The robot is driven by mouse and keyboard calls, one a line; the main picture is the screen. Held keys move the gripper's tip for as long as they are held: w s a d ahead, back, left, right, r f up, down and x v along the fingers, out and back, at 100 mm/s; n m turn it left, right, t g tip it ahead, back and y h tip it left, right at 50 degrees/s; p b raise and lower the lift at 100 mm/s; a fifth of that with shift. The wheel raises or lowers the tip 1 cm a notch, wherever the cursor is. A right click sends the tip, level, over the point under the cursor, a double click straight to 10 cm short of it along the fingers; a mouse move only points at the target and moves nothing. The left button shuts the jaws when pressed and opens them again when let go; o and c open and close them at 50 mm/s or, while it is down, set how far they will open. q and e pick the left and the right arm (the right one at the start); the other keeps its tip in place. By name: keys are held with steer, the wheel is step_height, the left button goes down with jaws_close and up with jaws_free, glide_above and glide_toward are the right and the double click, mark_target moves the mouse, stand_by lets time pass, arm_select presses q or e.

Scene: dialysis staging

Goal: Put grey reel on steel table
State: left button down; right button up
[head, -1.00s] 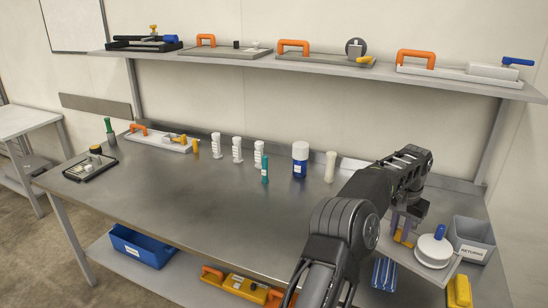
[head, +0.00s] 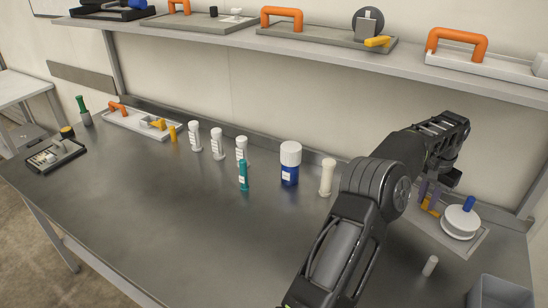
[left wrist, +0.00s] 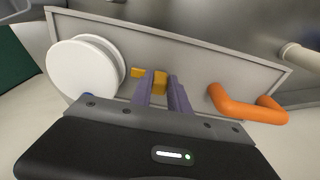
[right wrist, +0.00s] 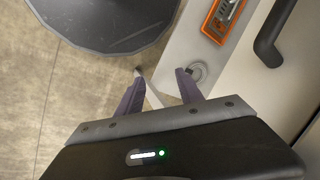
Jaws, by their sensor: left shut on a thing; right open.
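A dark grey reel (head: 368,22) stands upright on a grey tray (head: 330,37) on the wall shelf, behind a light grey block. The steel table (head: 130,210) lies below. My left gripper (head: 431,197) is at the table's right end, over a tray (head: 468,246) with a white reel (head: 460,221). In the left wrist view its fingers (left wrist: 160,80) are shut on a small yellow piece (left wrist: 159,84), between the white reel (left wrist: 83,68) and an orange handle (left wrist: 240,108). My right gripper (right wrist: 160,75) is open and empty, away from the table.
White bottles (head: 217,143), a blue bottle with white cap (head: 289,165), a teal tube (head: 243,175) and a cream cylinder (head: 327,178) stand along the table's back. A grey bin (head: 502,290) is at lower right. The table's front middle is clear.

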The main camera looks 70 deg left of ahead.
mark_target(424, 207)
arm_select(q)
steer(key=shift+w, duration=0.1)
steer(key=shift+r, duration=0.15)
stand_by(0.3)
steer(key=shift+f+p, duration=0.4)
steer(key=shift+f, duration=2.15)
step_height(424, 207, down, 4)
steer(key=shift+f+p, duration=0.2)
steer(key=shift+p, duration=0.35)
steer(key=shift+f, duration=0.3)
